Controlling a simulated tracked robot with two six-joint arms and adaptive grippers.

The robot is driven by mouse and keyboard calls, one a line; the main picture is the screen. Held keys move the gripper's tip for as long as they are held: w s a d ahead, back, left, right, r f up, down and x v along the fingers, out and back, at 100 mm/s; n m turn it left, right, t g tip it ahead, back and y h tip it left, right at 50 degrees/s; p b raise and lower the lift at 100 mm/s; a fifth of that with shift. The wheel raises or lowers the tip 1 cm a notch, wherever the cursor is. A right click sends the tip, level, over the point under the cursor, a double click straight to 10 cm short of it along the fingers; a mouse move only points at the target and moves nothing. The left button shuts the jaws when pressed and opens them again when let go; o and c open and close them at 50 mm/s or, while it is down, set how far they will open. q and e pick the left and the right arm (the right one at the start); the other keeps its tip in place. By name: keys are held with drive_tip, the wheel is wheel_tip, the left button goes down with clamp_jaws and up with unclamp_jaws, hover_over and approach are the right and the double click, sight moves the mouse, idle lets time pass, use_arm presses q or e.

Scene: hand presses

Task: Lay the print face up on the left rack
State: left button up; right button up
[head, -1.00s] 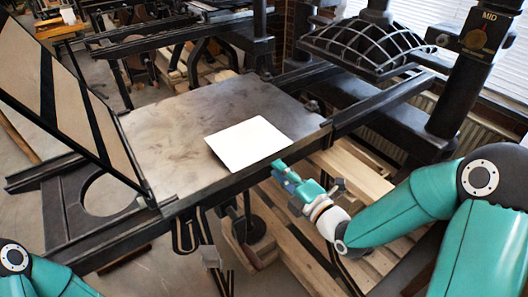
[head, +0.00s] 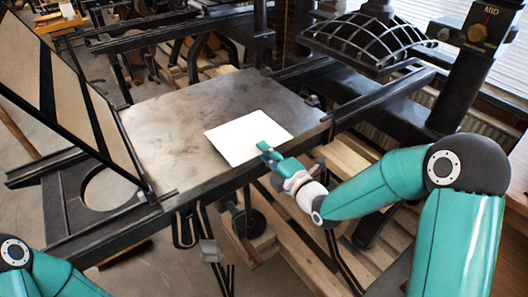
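A blank white sheet (head: 238,136), which looks like the print, lies flat on the dark metal press bed (head: 165,125) near its front right edge. No image shows on its upper side. My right gripper (head: 264,149) is at the sheet's front right corner, with its teal fingertips over the paper's edge. I cannot tell whether the fingers are closed on the paper. My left gripper is out of view; only part of my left arm shows at the lower left. No rack can be made out clearly.
A hinged frame with tan panels (head: 70,95) stands tilted up at the bed's left. A black ribbed press head (head: 365,42) is at the back right. A dark post with a MID dial (head: 477,33) stands at the right. Wooden slats (head: 290,240) lie below the bed.

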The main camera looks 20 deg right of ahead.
clamp_jaws()
wheel_tip(320, 180, up, 3)
drive_tip(key=shift+r, duration=0.1)
drive_tip(key=shift+s, duration=0.1)
drive_tip(key=s+d+r+b, duration=0.2)
drive_tip(key=s+r, duration=0.1)
drive_tip(key=s, duration=0.3)
drive_tip(key=shift+s+d, duration=0.2)
drive_tip(key=shift+s, duration=0.05)
idle(0.6)
